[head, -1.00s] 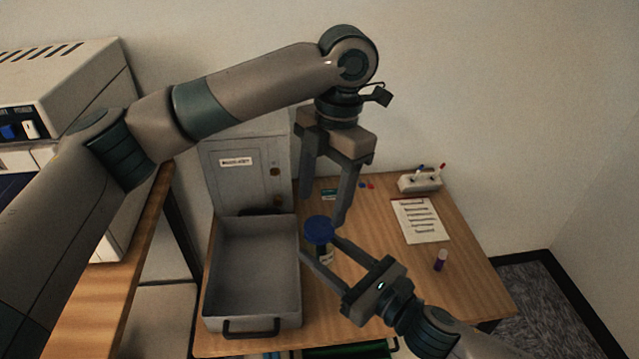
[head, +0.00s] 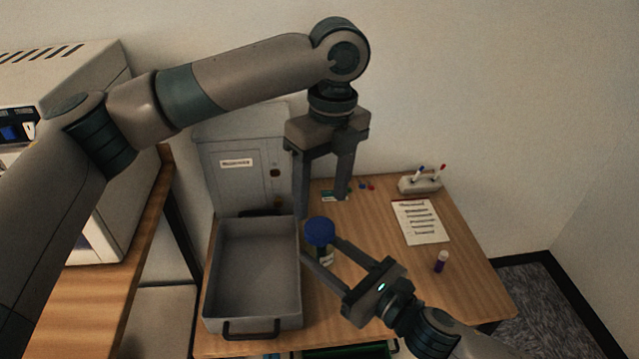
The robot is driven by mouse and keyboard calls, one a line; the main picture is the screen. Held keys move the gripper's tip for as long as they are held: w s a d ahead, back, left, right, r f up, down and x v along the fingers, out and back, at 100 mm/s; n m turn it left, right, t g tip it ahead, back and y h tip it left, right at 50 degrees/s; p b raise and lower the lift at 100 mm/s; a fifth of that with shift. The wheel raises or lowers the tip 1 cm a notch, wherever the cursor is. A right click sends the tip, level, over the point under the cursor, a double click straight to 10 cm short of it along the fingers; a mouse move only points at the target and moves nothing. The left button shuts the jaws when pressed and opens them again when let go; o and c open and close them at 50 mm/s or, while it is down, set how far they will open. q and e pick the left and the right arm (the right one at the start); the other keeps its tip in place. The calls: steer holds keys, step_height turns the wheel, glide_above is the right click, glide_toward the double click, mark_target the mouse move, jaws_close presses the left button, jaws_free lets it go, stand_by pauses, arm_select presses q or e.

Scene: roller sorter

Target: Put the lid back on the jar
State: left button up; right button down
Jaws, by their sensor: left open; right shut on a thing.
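The jar (head: 325,256) is a small dark container with a pale label, over the table just right of the grey case. The blue lid (head: 320,231) is on top of it; I cannot tell whether it is fully seated or turned tight. My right gripper (head: 318,248) comes from the lower right and is shut on the jar, one finger on each side, partly hiding it. My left gripper (head: 321,205) points down from above, open and empty, its fingertips apart from the lid and above or behind it.
An open grey case (head: 297,300) stands left of the jar, its lid raised behind. A clipboard (head: 420,222), a purple-and-white tube (head: 441,262) and a pen holder (head: 420,183) lie to the right. Small coloured pieces (head: 364,186) lie at the back. The wooden table (head: 385,245) is clear between.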

mark_target(319, 227)
arm_select(q)
steer(key=n, duration=0.7)
steer(key=shift+r+n, duration=0.3)
steer(key=n, duration=0.4)
steer(key=shift+r, duration=0.1)
steer(key=n, duration=0.3)
steer(key=shift+a+r, duration=0.1)
steer(key=shift+r, duration=0.05)
steer(key=n, duration=0.3)
steer(key=shift+n+h, duration=0.3)
steer(key=n, duration=0.4)
steer(key=shift+s+r, duration=0.1)
steer(key=shift+r, duration=0.1)
steer(key=n, duration=0.7)
steer(key=shift+a+r, duration=0.1)
steer(key=shift+r, duration=0.1)
steer(key=shift+f, duration=0.1)
steer(key=shift+f, duration=3.9)
